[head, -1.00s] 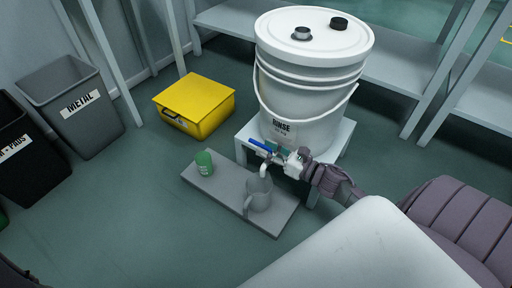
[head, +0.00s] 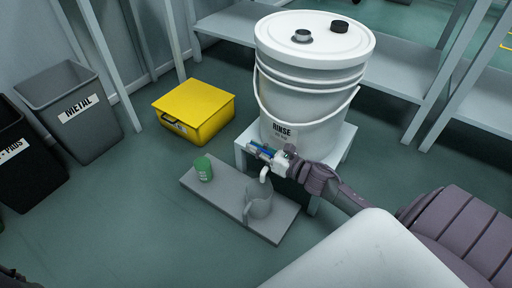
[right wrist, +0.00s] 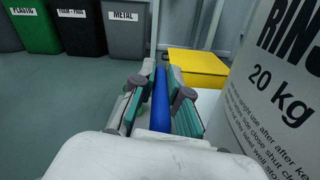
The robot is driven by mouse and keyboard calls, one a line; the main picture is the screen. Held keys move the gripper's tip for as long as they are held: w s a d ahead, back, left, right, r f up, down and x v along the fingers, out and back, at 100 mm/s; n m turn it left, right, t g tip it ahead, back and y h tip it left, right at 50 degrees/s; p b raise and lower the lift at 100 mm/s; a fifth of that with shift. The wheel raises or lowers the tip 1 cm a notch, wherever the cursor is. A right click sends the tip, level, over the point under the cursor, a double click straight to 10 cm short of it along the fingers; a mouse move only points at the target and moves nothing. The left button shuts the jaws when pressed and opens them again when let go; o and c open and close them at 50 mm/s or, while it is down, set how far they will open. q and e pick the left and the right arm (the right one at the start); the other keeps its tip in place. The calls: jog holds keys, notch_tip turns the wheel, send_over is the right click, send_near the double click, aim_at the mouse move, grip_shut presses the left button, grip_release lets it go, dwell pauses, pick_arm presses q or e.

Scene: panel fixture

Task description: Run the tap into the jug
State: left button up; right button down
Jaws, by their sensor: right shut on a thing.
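The white bucket marked RINSE (head: 312,95) stands on a small white stand, with a tap low on its front. The tap's white spout (head: 265,174) points down above the grey, see-through jug (head: 260,203). The jug stands upright on a grey board; I see no water stream. My right gripper (head: 262,151) is at the tap, its fingers on both sides of the blue lever (head: 267,149). In the right wrist view the blue lever (right wrist: 161,105) lies lengthwise between the green finger pads. My left gripper is not in view.
A green container (head: 204,168) stands on the board (head: 222,202) left of the jug. A yellow box (head: 195,110) sits behind on the floor. Bins stand at the left, including METAL (head: 85,120). Grey shelves (head: 395,75) are behind the bucket.

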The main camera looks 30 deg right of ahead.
jog(key=n+y, duration=0.1)
jog(key=n+g+y+b, duration=0.1)
jog(key=a+n+g+y, duration=0.1)
jog(key=y, duration=0.1)
jog(key=shift+s+b, duration=0.3)
jog(key=shift+s, duration=0.05)
jog(key=c, duration=1.2)
grip_release()
jog(key=v, duration=1.2)
jog(key=shift+r, duration=0.1)
